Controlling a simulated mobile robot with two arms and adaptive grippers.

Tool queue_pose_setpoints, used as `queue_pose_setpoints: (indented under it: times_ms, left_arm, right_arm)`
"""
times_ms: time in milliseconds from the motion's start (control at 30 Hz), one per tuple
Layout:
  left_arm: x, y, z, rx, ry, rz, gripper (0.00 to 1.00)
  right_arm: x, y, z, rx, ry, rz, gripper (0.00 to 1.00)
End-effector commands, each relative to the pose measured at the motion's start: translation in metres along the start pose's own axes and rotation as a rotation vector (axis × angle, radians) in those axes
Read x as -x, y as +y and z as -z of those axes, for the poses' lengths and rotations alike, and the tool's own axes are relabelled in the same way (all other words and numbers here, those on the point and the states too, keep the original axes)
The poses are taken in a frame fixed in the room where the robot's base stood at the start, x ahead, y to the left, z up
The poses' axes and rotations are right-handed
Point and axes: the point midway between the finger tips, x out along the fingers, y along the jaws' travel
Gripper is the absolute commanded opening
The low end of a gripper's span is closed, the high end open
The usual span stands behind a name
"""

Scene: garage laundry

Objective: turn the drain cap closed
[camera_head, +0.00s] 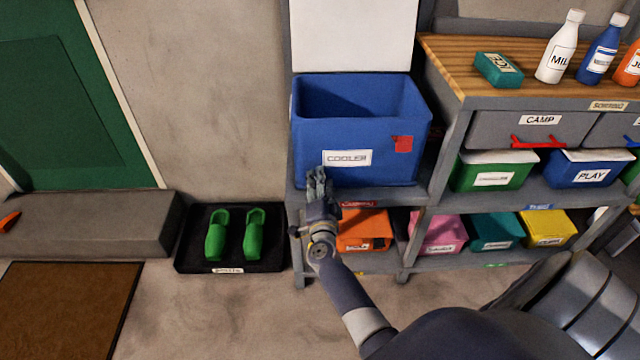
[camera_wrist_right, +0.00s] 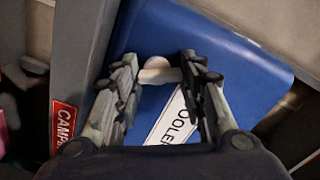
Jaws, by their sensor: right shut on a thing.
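The blue cooler (camera_head: 385,165) stands on the upper shelf at the left end of the rack, its top open and a "COOLER" label on its front. In the wrist view the cooler's blue front (camera_wrist_right: 225,65) fills the middle, with a pale drain cap (camera_wrist_right: 157,68) low on it. My right gripper (camera_head: 317,178) is at the cooler's lower left front corner. In the wrist view my right gripper (camera_wrist_right: 157,80) has its fingers on both sides of the cap, shut on it. The head view hides the cap behind the fingers. My left gripper is not in view.
A white panel (camera_head: 353,35) stands upright behind the cooler. An orange bin (camera_head: 375,222) and several other bins sit on lower shelves. A black tray (camera_head: 190,262) with green clogs (camera_head: 217,237) lies on the floor left of the rack. Bare floor lies in front.

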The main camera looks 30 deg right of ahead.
Motion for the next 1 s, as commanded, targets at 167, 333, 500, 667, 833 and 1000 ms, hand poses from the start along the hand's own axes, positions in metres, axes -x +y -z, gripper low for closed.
queue_pose_setpoints:
  times_ms: [167,333,500,667,833,1000]
  left_arm:
    - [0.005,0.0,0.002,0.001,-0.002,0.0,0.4]
    - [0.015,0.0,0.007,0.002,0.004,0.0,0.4]
    - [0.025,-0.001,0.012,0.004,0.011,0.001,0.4]
    - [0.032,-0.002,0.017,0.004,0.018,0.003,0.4]
    - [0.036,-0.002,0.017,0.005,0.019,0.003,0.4]
    - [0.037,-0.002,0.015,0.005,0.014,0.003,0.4]
  right_arm:
    - [0.0,0.002,0.0,-0.16,0.0,-0.001,0.14]
    - [0.0,0.002,0.0,-0.292,0.001,-0.001,0.14]
    - [0.0,0.002,0.001,-0.391,0.001,-0.001,0.14]
    - [0.0,0.002,0.001,-0.453,0.0,-0.002,0.14]
    - [0.0,0.002,0.001,-0.487,0.0,-0.002,0.14]
    - [0.0,0.002,0.001,-0.498,0.0,-0.002,0.14]
